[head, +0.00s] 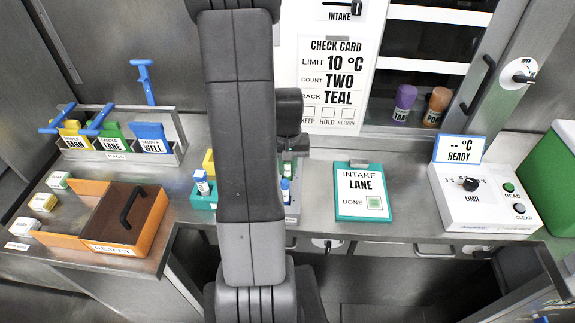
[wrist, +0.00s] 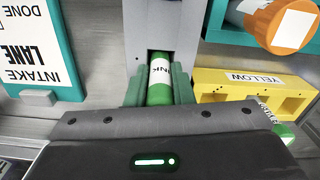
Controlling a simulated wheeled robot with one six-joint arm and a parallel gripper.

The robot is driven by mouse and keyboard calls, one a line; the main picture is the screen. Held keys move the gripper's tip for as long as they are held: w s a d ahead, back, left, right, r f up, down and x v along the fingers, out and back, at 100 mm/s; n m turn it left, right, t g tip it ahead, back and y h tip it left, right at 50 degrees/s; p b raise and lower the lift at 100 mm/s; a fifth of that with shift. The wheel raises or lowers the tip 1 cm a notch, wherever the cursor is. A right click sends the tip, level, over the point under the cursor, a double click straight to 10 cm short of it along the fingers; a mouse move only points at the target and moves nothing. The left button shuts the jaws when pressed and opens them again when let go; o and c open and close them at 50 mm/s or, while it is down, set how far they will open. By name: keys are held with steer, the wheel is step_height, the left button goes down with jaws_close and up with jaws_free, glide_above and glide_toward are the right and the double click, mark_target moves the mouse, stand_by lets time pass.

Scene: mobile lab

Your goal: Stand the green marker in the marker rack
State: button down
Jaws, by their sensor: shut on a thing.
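The green marker (wrist: 160,92), with a white label reading "INK", is between the green fingers of my gripper (wrist: 158,88) in the wrist view. The fingers are shut on it. Its far end meets a dark opening in a light grey block (wrist: 145,32), which may be the marker rack. I cannot tell how deep the marker sits or whether it touches the block. In the head view my arm hides most of this spot; a grey holder (head: 292,212) with a blue-topped item shows just right of the arm.
A yellow rack (wrist: 225,88) and a teal rack with an orange-capped tube (wrist: 285,25) are close on the right in the wrist view. An intake lane card (head: 363,212) lies right of the arm. An orange bin (head: 152,235) and a control box (head: 480,205) flank the counter.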

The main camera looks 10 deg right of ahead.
steer(key=c, duration=1.3)
jaws_free()
steer(key=shift+f, duration=0.1)
steer(key=shift+o, duration=0.2)
step_height(320, 180, up, 12)
steer(key=shift+r, duration=0.2)
step_height(320, 180, down, 12)
steer(key=shift+f, duration=0.2)
steer(key=shift+w+r, duration=0.1)
steer(key=shift+r, duration=0.85)
